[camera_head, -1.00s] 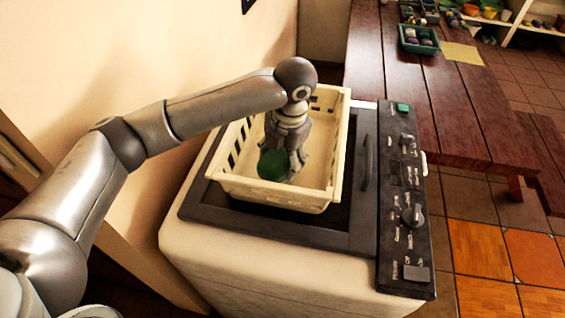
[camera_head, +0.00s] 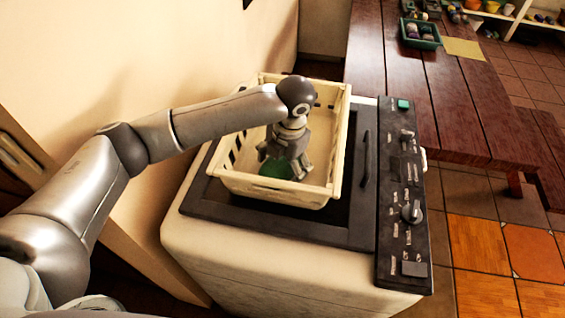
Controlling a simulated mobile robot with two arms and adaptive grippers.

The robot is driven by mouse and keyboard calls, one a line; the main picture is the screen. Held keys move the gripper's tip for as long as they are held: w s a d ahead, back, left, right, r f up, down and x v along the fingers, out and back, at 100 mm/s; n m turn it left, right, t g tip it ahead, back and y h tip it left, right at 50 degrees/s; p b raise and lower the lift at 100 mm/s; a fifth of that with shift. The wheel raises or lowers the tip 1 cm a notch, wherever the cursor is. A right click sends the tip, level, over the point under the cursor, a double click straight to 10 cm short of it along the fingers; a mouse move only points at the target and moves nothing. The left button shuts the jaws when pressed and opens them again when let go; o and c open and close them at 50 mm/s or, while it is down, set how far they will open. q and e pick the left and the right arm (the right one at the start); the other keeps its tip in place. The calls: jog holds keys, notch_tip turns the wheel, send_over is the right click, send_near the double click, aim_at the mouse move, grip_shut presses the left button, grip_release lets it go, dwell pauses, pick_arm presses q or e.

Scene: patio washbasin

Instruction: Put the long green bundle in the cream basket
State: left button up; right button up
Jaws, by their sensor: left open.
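The cream basket (camera_head: 275,192) stands on the dark top of a white washing machine. The green bundle (camera_head: 274,170) lies inside the basket, low near its front wall; part of it is hidden by my gripper and the basket wall. My left gripper (camera_head: 284,172) reaches down into the basket over the green bundle. Its fingers are spread open, close to the bundle; whether they touch it I cannot tell. My right gripper is not in view.
The washing machine's control panel (camera_head: 403,200) with knobs is right of the basket. A long dark wooden table (camera_head: 420,110) stands behind to the right, with a green tray (camera_head: 420,43) of several items and a yellow mat (camera_head: 463,49). A wall is close on the left.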

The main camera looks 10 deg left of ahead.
pick_arm(q)
jog(key=shift+r, duration=0.1)
jog(key=shift+w+d+r, duration=0.1)
jog(key=shift+r, duration=0.2)
jog(key=r+b, duration=0.1)
jog(key=r, duration=0.2)
jog(key=r+b, duration=0.1)
jog(key=r, duration=0.3)
jog(key=d+r+b, duration=0.1)
jog(key=r, duration=0.2)
jog(key=shift+s+d+r, duration=0.1)
jog(key=shift+s+r, duration=0.2)
jog(key=shift+s, duration=0.05)
jog(key=shift+r, duration=0.45)
